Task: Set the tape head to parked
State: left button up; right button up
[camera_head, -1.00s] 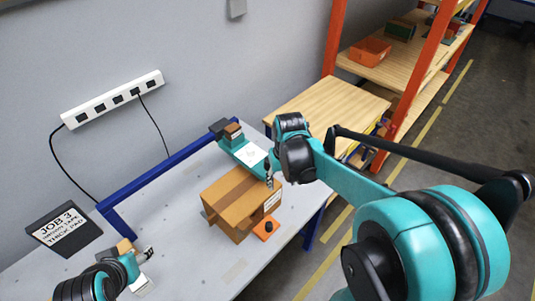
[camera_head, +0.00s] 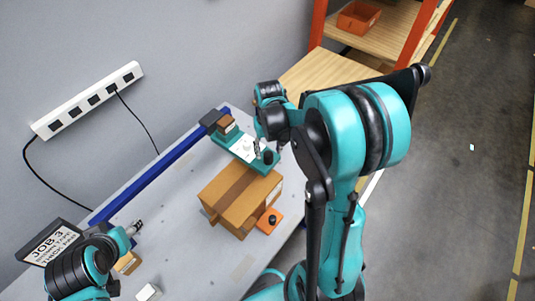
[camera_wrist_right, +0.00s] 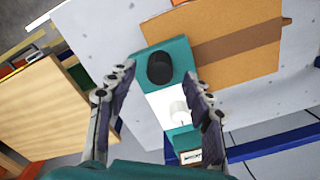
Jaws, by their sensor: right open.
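The tape head (camera_head: 246,149) is a teal arm with a white plate, reaching from the blue rail (camera_head: 160,172) toward the carton. It carries a black knob (camera_head: 268,157) at its free end and a brown tape block (camera_head: 226,125) near the rail. My right gripper (camera_head: 262,150) is over the tape head. In the right wrist view, its open fingers (camera_wrist_right: 158,80) are on either side of the tape head (camera_wrist_right: 174,107), near the black knob (camera_wrist_right: 160,67); contact is unclear. My left gripper (camera_head: 136,228) is beside the rail at the left, its jaws too small to read.
A brown carton (camera_head: 240,200) stands on the grey table (camera_head: 190,230), with an orange-based black button (camera_head: 270,221) beside it. A black "JOB 3" sign (camera_head: 50,243) stands at the left. A wooden surface (camera_head: 320,72) lies behind the table.

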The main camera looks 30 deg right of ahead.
aim_at(268, 154)
notch_tip(268, 154, down, 4)
jog(key=shift+w+r, duration=0.15)
jog(key=shift+c, duration=0.3)
grip_shut()
